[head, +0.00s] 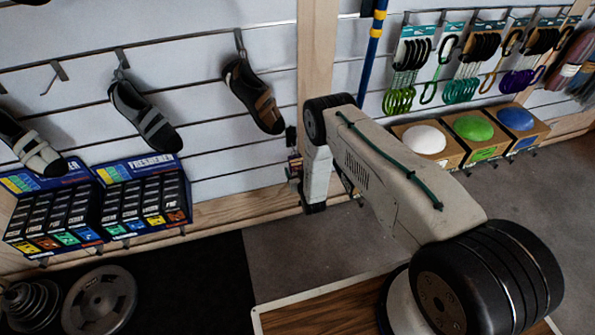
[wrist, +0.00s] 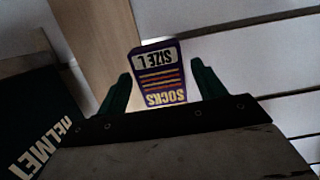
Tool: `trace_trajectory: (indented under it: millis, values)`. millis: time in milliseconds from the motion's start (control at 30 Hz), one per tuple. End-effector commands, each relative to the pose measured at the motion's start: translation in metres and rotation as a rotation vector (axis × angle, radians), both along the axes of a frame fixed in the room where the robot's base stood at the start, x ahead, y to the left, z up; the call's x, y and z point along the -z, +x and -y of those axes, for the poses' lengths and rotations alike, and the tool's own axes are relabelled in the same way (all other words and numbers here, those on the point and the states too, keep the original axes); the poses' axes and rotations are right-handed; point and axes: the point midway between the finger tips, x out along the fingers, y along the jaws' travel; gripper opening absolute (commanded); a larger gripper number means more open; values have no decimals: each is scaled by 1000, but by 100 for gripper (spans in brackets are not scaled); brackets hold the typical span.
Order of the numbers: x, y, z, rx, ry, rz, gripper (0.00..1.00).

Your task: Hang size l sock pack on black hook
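The size L sock pack (wrist: 160,78) is purple with orange stripes and appears upside down in the wrist view. In the head view, my gripper (head: 294,167) is beside the wooden upright, near the slatted wall, with a small part of the pack showing. An empty hook (head: 55,76) sticks out of the wall at the upper left; it looks dark grey. I cannot make out a clearly black hook.
Climbing shoes (head: 147,118) hang at left above freshener boxes (head: 145,195). A wooden upright (head: 318,45) stands behind my arm. Carabiner packs (head: 410,65) hang at right above boxes with coloured domes (head: 472,128). A dark panel marked HELMET (wrist: 40,125) shows in the wrist view.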

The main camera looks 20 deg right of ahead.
Motion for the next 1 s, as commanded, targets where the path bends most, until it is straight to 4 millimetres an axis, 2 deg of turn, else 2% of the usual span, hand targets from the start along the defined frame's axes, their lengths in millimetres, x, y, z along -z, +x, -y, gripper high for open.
trace_trajectory:
  millis: [367, 700, 833, 1000]
  values:
    - [-1, -5, 0, 0, 0, -2, 76]
    - [-12, -58, 0, 0, 0, -3, 76]
    - [-15, -71, 0, 0, 0, -2, 76]
    - [-16, -77, 0, 0, 0, -2, 76]
